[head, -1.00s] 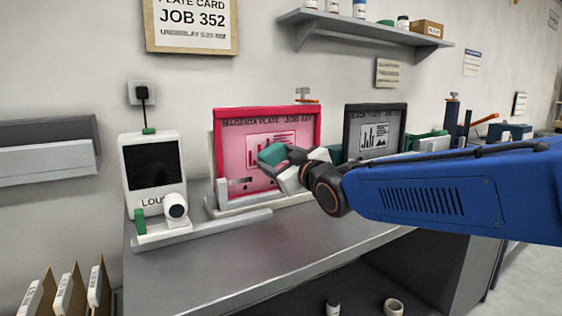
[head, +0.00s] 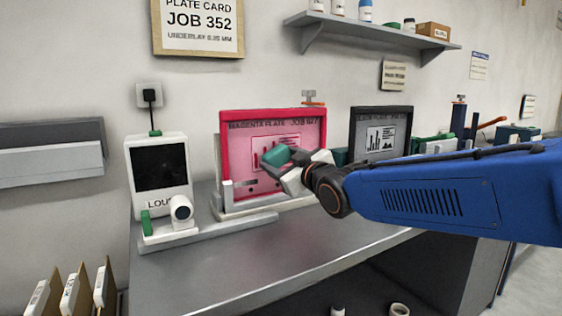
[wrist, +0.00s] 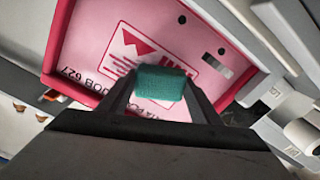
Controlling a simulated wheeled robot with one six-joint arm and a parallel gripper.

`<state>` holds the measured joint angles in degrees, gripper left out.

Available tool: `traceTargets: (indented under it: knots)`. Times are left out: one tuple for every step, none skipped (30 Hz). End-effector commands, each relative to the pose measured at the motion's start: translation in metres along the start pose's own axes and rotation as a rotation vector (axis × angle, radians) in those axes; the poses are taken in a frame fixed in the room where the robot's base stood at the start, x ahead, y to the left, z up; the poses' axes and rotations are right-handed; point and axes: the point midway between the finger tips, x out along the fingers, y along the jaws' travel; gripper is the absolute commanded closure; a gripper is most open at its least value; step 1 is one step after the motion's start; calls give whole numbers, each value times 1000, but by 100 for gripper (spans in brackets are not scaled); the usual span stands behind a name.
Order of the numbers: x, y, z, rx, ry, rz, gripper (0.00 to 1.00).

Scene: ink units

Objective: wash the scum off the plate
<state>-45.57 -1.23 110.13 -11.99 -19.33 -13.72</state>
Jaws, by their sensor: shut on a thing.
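The magenta plate (head: 238,164) stands upright in a red frame on the bench, labelled "MAGENTA PLATE JOB 627". It fills much of the wrist view (wrist: 98,62), with printed bars and lines on a pink face. My gripper (head: 285,163) is shut on a green sponge (head: 275,155) in front of the plate. In the wrist view the sponge (wrist: 160,82) sits between the fingertips and covers part of the print. I cannot tell whether it touches the plate. No distinct scum shows; the sponge and gripper hide part of the face.
A white unit with a dark screen (head: 159,168) and a small white scope (head: 181,209) stand at the left. A black-framed plate (head: 381,133) stands to the right, behind my arm. A shelf (head: 375,35) hangs above. The front of the bench (head: 270,260) is clear.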

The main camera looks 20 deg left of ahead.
Motion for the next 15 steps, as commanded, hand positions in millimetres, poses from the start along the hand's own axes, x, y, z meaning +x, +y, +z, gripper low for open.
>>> traceTargets:
  knots:
    - [1, 0, 0, 0, 0, 0, 60]
    - [1, 0, 0, 0, 0, 0, 60]
    - [2, 0, 0, 0, 0, 0, 60]
    - [2, 0, 0, 0, 0, 0, 60]
    - [3, 0, 0, 0, 0, 0, 60]
    - [4, 0, 0, 0, 0, 0, 60]
    - [4, 0, 0, 0, 0, 0, 60]
    - [5, 0, 0, 0, 0, 0, 60]
    - [5, 0, 0, 0, 0, 0, 60]
    - [6, 0, 0, 0, 0, 0, 60]
    - [6, 0, 0, 0, -1, 0, 60]
    - [7, 0, 0, 0, -1, 0, 60]
    - [8, 0, 0, 0, -1, 0, 60]
    - [8, 0, 0, 0, -1, 0, 60]
    - [9, 0, 0, 0, -1, 0, 60]
